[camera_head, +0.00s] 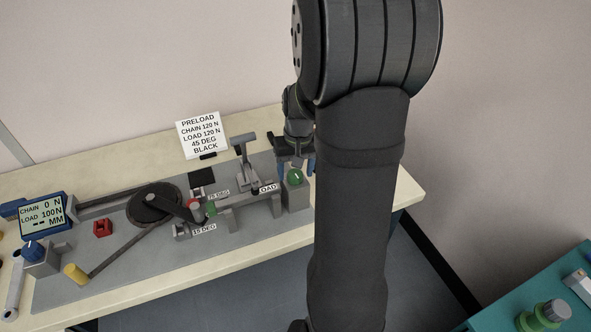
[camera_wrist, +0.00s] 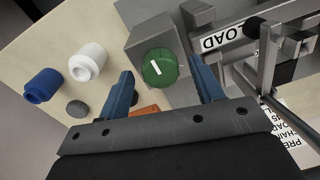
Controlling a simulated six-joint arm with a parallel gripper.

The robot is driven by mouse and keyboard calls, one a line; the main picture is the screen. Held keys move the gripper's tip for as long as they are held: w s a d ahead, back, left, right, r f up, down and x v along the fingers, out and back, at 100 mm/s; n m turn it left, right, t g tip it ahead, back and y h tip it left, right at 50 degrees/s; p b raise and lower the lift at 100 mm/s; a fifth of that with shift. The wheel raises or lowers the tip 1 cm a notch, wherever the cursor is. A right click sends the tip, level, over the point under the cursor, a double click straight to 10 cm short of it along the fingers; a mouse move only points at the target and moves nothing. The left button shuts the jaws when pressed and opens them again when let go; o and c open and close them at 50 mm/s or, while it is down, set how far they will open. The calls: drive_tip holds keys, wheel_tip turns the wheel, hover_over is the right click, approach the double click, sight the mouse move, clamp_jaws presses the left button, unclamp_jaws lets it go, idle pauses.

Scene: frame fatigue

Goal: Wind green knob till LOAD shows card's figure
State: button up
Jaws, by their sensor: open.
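The green knob (camera_head: 295,178) sits on a grey block at the right end of the fixture, beside the LOAD label (camera_head: 268,188). In the wrist view the green knob (camera_wrist: 160,68) shows a white mark on its face. My gripper (camera_head: 297,163) is at the knob, its blue fingers open. In the wrist view the fingers stand on either side of the knob, apart from it as far as I can tell. The display (camera_head: 42,214) reads CHAIN 0 N, LOAD 100 N and dashes for MM. The white card (camera_head: 202,135) reads PRELOAD, CHAIN 120 N, LOAD 120 N, 45 DEG, BLACK.
A T-handled lever (camera_head: 245,160) stands left of the knob. White (camera_wrist: 88,62) and blue (camera_wrist: 43,86) cylinders stand on the bench near my gripper.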

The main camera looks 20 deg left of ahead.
sight(299, 174)
drive_tip(key=shift+f, duration=0.15)
drive_tip(key=c, duration=1)
drive_tip(key=shift+m, duration=2.3)
drive_tip(key=o, duration=1)
wheel_tip(299, 174, up, 18)
drive_tip(key=shift+d+f, duration=0.25)
drive_tip(key=shift+d, duration=0.2)
